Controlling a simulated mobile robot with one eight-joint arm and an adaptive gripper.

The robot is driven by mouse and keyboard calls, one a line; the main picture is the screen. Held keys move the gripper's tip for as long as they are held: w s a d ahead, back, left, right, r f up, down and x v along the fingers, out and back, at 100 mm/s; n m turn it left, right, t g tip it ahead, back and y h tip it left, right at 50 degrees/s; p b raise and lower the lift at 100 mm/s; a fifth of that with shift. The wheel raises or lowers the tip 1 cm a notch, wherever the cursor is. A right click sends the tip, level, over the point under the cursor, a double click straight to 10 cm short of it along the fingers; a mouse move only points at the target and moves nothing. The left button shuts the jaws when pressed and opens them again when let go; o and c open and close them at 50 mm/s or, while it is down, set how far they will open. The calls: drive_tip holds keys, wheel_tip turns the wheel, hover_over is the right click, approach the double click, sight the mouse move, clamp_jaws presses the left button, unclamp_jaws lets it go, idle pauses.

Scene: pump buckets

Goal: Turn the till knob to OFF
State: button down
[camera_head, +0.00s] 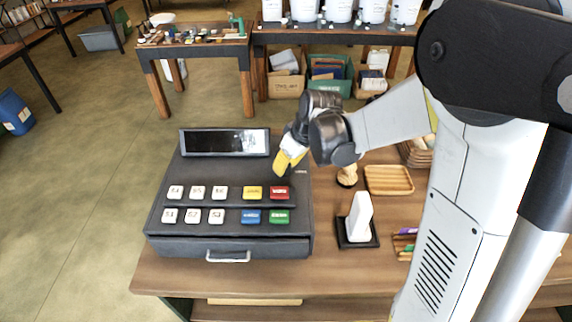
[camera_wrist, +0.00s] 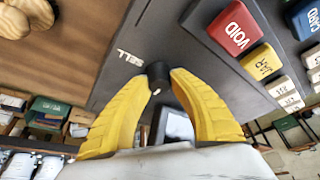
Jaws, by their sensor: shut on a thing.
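The dark grey till (camera_head: 180,243) stands on the wooden counter, with its screen (camera_head: 225,142) at the back and rows of keys in front. My gripper (camera_head: 285,163) reaches down at the till's right side, behind the red key (camera_head: 279,193). In the wrist view, my yellow fingertips (camera_wrist: 157,76) are closed around the small black till knob (camera_wrist: 157,72), one on each side. A small white mark shows on the knob. White lettering (camera_wrist: 130,58) sits beside it, too blurred to read surely. In the head view my gripper hides the knob.
To the right of the till are a white card terminal (camera_head: 360,218) on a black base, a small wooden tray (camera_head: 389,180) and a wooden figure (camera_head: 347,175). The red VOID key (camera_wrist: 236,28) is close to my fingers. Tables with buckets stand behind.

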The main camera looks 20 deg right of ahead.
drive_tip(key=c, duration=1.1)
unclamp_jaws()
drive_tip(key=v, duration=1.2)
